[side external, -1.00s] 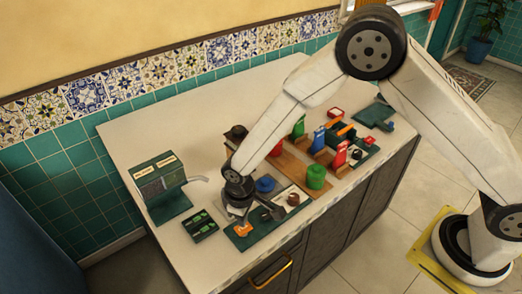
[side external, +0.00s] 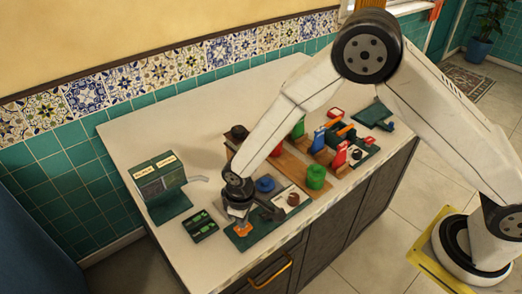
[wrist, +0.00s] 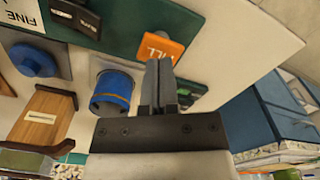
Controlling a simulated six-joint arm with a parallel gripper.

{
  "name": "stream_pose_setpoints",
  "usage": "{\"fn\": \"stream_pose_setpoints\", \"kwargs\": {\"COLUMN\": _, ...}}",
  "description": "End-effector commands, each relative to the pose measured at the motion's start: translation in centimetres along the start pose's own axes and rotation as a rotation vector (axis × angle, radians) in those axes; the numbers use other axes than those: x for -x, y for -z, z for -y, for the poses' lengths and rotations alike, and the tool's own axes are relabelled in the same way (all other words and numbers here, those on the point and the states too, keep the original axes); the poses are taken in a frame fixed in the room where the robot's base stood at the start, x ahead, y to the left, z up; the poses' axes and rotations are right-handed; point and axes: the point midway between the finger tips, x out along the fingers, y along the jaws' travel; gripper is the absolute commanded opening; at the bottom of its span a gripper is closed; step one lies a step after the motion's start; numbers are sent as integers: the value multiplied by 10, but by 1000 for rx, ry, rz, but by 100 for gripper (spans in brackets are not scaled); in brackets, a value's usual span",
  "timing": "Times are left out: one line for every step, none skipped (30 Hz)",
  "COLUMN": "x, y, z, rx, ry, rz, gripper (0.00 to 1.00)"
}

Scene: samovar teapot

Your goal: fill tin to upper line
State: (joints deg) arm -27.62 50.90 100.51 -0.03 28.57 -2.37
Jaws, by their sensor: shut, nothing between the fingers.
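My gripper (side external: 241,222) is shut and empty, low over the dark green board (side external: 238,243) at the counter's front. In the wrist view its fingertips (wrist: 158,64) are at the edge of an orange block (wrist: 160,48) with partly hidden lettering ending in "ILL". I cannot tell whether they touch it. The orange block also shows in the side view (side external: 243,232). A blue tin (wrist: 112,92) stands beside the fingers in the wrist view, and a blue round lid-like piece (wrist: 35,60) lies farther left.
A green tin (side external: 316,177) and other coloured pieces stand right. The counter (side external: 150,115) is clear at the back.

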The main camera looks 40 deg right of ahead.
Motion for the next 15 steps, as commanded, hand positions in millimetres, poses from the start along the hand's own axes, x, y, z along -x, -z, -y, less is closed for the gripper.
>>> {"fn": "stream_pose_setpoints", "kwargs": {"x": -1, "y": 0, "z": 0, "rx": 0, "ry": 0, "rz": 0, "gripper": 0}}
{"fn": "stream_pose_setpoints", "kwargs": {"x": -2, "y": 0, "z": 0, "rx": 0, "ry": 0, "rz": 0, "gripper": 0}}
{"fn": "stream_pose_setpoints", "kwargs": {"x": -3, "y": 0, "z": 0, "rx": 0, "ry": 0, "rz": 0, "gripper": 0}}
{"fn": "stream_pose_setpoints", "kwargs": {"x": -4, "y": 0, "z": 0, "rx": 0, "ry": 0, "rz": 0, "gripper": 0}}
{"fn": "stream_pose_setpoints", "kwargs": {"x": -5, "y": 0, "z": 0, "rx": 0, "ry": 0, "rz": 1, "gripper": 0}}
{"fn": "stream_pose_setpoints", "kwargs": {"x": -6, "y": 0, "z": 0, "rx": 0, "ry": 0, "rz": 1, "gripper": 0}}
{"fn": "stream_pose_setpoints", "kwargs": {"x": -6, "y": 0, "z": 0, "rx": 0, "ry": 0, "rz": 1, "gripper": 0}}
{"fn": "stream_pose_setpoints", "kwargs": {"x": -7, "y": 0, "z": 0, "rx": 0, "ry": 0, "rz": 1, "gripper": 0}}
{"fn": "stream_pose_setpoints", "kwargs": {"x": -8, "y": 0, "z": 0, "rx": 0, "ry": 0, "rz": 1, "gripper": 0}}
{"fn": "stream_pose_setpoints", "kwargs": {"x": -9, "y": 0, "z": 0, "rx": 0, "ry": 0, "rz": 1, "gripper": 0}}
{"fn": "stream_pose_setpoints", "kwargs": {"x": -10, "y": 0, "z": 0, "rx": 0, "ry": 0, "rz": 1, "gripper": 0}}
{"fn": "stream_pose_setpoints", "kwargs": {"x": -11, "y": 0, "z": 0, "rx": 0, "ry": 0, "rz": 1, "gripper": 0}}
{"fn": "stream_pose_setpoints", "kwargs": {"x": -11, "y": 0, "z": 0, "rx": 0, "ry": 0, "rz": 1, "gripper": 0}}
{"fn": "stream_pose_setpoints", "kwargs": {"x": -12, "y": 0, "z": 0, "rx": 0, "ry": 0, "rz": 1, "gripper": 0}}
{"fn": "stream_pose_setpoints", "kwargs": {"x": -13, "y": 0, "z": 0, "rx": 0, "ry": 0, "rz": 1, "gripper": 0}}
